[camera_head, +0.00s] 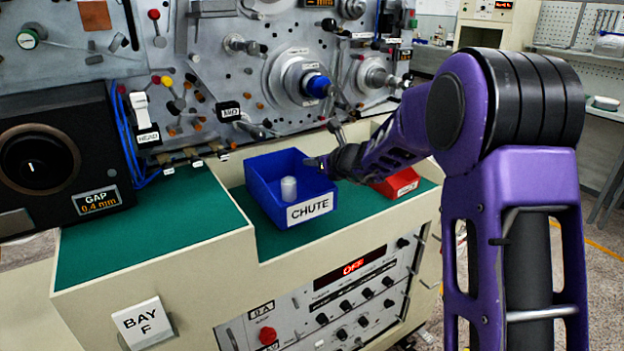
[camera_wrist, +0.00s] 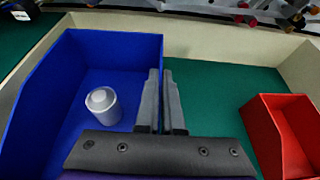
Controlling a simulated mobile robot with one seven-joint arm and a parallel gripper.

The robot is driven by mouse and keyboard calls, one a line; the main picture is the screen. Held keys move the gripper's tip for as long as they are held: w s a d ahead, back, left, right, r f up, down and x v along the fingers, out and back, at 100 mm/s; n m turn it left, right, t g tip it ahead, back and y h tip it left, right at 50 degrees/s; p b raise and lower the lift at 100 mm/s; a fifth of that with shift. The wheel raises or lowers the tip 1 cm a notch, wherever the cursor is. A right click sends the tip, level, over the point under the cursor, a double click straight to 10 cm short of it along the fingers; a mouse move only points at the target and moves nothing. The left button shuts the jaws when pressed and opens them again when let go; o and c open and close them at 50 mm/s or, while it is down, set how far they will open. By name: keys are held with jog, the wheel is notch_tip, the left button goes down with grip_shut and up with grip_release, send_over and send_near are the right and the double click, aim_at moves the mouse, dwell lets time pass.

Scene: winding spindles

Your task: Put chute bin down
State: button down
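The blue chute bin (camera_head: 262,190), labelled CHUTE, is upright at the lower green work surface (camera_head: 345,213). I cannot tell whether its base touches the surface or is slightly above it. A white cylindrical spool (camera_head: 289,189) stands inside the bin. The bin also fills the left of the wrist view (camera_wrist: 50,108), with the spool (camera_wrist: 102,105) in it. My gripper (camera_wrist: 162,72) reaches in from the right, its two narrow fingers on either side of the bin's right wall, close together and seemingly clamped on it. The fingertips are small in the head view.
A red bin (camera_head: 398,184) stands to the right on the same green surface, with bare green between the two bins. A raised green ledge (camera_head: 150,232) lies left of the blue bin. The grey winding machine panel (camera_head: 215,75) stands behind.

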aim_at(312, 188)
notch_tip(312, 188, down, 4)
jog(key=shift+f+b, duration=0.2)
jog(key=shift+b, duration=0.35)
jog(key=shift+w+f, duration=0.15)
jog(key=shift+f, duration=0.15)
jog(key=c, duration=1.1)
grip_release()
jog(key=shift+o, duration=0.2)
jog(key=shift+s+d+r, duration=0.1)
jog(key=shift+s+r, duration=0.1)
jog(key=shift+r, duration=0.05)
jog(key=v, duration=1.1)
jog(key=shift+s+d+p, duration=0.15)
jog(key=shift+p, duration=0.15)
